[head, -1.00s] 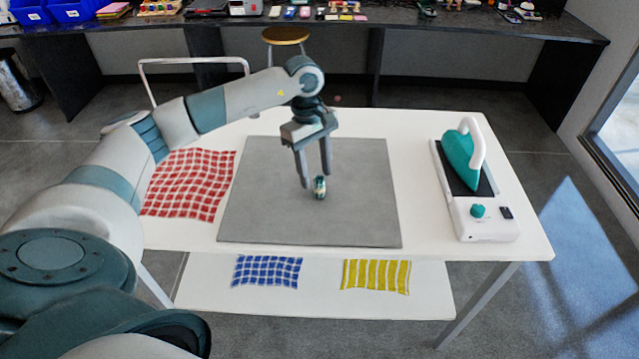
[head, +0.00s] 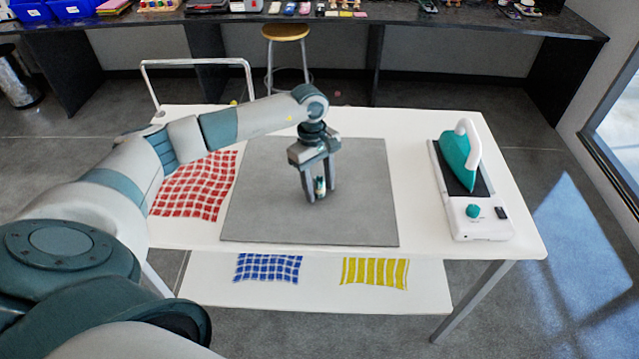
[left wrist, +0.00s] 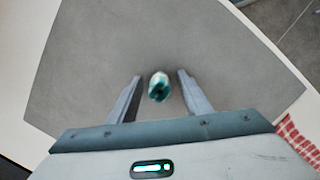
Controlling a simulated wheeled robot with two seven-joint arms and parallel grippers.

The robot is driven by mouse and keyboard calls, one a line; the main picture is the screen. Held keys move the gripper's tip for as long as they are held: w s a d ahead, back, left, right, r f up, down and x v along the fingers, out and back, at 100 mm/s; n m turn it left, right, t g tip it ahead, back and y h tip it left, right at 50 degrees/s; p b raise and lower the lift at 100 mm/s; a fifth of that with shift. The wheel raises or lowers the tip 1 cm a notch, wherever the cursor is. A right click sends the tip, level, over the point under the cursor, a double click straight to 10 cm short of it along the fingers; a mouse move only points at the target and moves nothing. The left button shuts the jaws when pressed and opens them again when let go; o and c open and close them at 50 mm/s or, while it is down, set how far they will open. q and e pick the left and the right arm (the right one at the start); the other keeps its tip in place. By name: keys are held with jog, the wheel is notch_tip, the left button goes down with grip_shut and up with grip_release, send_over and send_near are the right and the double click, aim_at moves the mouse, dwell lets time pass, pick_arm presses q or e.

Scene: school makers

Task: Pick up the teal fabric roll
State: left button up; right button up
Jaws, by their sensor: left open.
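The teal fabric roll (head: 320,187) stands upright on the grey mat (head: 360,215) near its middle. It is small, with white and teal showing, and its top shows in the left wrist view (left wrist: 158,87). My left gripper (head: 321,196) points down over it and is open. Its two fingers (left wrist: 159,92) stand on either side of the roll, with a gap on each side in the left wrist view. The fingers partly hide the roll in the head view. My right gripper is in neither view.
A teal iron (head: 458,160) on its white base (head: 485,222) stands at the table's right. A red checked cloth (head: 195,187) lies left of the mat. Blue checked (head: 267,268) and yellow striped (head: 374,272) cloths lie on the lower shelf. The mat around the roll is clear.

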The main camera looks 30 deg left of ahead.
aim_at(320, 182)
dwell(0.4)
pick_arm(q)
jog(key=c, duration=1.1)
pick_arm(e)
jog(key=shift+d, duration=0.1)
pick_arm(q)
jog(key=shift+c, duration=0.2)
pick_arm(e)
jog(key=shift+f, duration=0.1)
